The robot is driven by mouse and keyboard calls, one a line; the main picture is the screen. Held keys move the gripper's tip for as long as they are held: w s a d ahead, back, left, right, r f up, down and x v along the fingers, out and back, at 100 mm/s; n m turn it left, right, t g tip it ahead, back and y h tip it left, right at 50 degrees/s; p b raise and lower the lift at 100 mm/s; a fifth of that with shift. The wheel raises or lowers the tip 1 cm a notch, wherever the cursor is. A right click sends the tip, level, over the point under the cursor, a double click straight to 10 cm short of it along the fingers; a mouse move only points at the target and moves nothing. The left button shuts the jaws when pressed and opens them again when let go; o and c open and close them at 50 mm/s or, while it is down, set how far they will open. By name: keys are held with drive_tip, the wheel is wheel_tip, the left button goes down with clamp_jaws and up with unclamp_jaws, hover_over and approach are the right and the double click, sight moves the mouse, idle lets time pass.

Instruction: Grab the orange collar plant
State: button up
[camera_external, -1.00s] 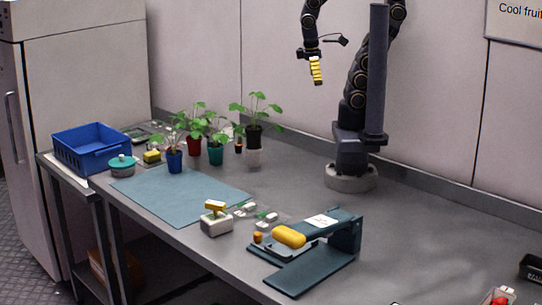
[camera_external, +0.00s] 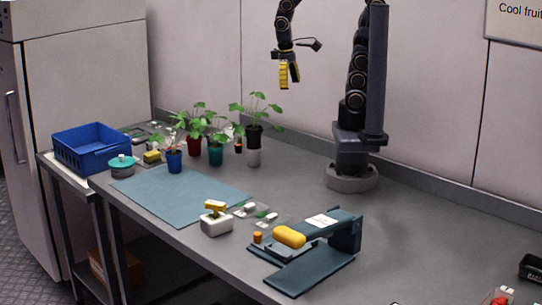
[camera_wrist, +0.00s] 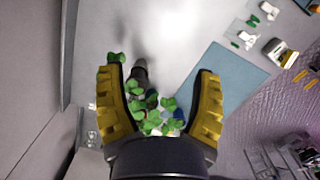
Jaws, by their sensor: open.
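Potted plants stand in a group on the table: one in a blue pot (camera_external: 174,162), one in a red pot (camera_external: 194,145), one in a teal pot (camera_external: 215,155) and one in a black pot (camera_external: 254,137). A small orange-and-dark item (camera_external: 238,146) shows between the teal and black pots. I cannot tell which plant has the orange collar. My gripper (camera_external: 289,80) is open and empty, pointing down above and to the right of the black-potted plant. In the wrist view, green leaves (camera_wrist: 152,110) show between its yellow fingers, farther below.
A blue mat (camera_external: 180,194) lies in front of the plants. A blue crate (camera_external: 92,153) and teal container (camera_external: 122,164) are to the left. A dark green stand (camera_external: 345,237) with a yellow piece is at front right.

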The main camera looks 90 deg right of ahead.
drive_tip(key=w+d+f+m, duration=0.7)
drive_tip(key=w+d+m, duration=0.2)
drive_tip(key=w, duration=0.2)
drive_tip(key=m+t, duration=0.1)
drive_tip(key=m, duration=0.9)
hover_over(239, 143)
drive_tip(key=f, duration=1.4)
drive_tip(key=shift+a, duration=0.25)
drive_tip(key=f, duration=0.5)
drive_tip(key=d+f, duration=0.1)
drive_tip(key=f, duration=0.2)
drive_tip(key=shift+r, duration=0.1)
clamp_jaws()
